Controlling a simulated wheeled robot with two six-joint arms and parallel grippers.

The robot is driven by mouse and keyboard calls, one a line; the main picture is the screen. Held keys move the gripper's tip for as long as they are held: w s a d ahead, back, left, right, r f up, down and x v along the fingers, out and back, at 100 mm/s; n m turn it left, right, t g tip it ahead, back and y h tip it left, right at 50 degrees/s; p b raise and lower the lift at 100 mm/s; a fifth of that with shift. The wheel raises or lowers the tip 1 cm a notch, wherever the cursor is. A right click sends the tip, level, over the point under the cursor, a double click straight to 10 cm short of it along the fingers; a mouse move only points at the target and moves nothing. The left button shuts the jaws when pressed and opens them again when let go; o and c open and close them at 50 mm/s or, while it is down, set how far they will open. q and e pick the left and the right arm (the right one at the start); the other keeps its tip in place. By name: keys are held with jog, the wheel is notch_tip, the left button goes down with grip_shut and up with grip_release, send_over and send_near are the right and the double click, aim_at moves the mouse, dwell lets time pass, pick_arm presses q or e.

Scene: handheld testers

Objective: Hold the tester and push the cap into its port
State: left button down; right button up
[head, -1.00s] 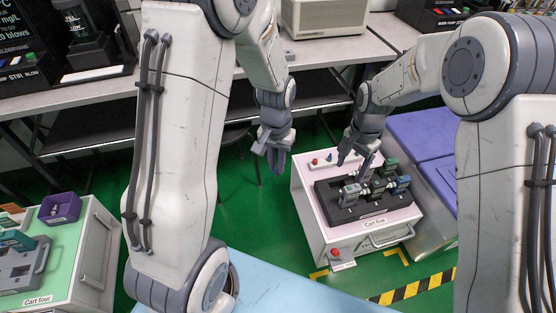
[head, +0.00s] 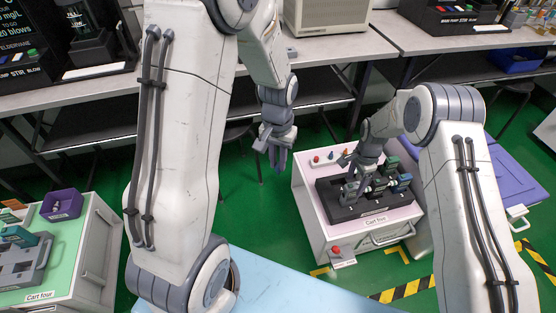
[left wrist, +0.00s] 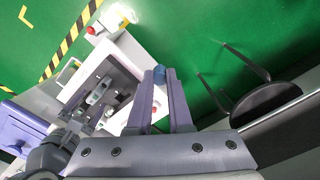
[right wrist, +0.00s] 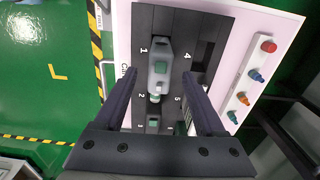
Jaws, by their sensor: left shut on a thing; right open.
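My left gripper (head: 274,158) hangs left of cart five, over the green floor. In the left wrist view its fingers are shut on a small blue cap (left wrist: 159,75) at the fingertips. My right gripper (head: 352,166) is above the dark tray on cart five. In the right wrist view it is open, with its fingers on either side of a grey tester (right wrist: 160,65) with a green screen, by the number 1. I cannot tell whether the fingers touch it. The tester's port is not clear. Several other testers (head: 402,178) stand in the tray.
The dark tray (head: 372,213) has numbered slots. A row of coloured caps stands on cart five beside it, including a red one (right wrist: 268,46). Cart four (head: 93,250) with a purple bin (head: 62,205) is at the left. A light blue surface (head: 285,290) lies in front.

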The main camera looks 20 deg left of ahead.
aim_at(350, 195)
jog(key=shift+f, duration=3.95)
jog(key=shift+c, duration=0.3)
grip_shut()
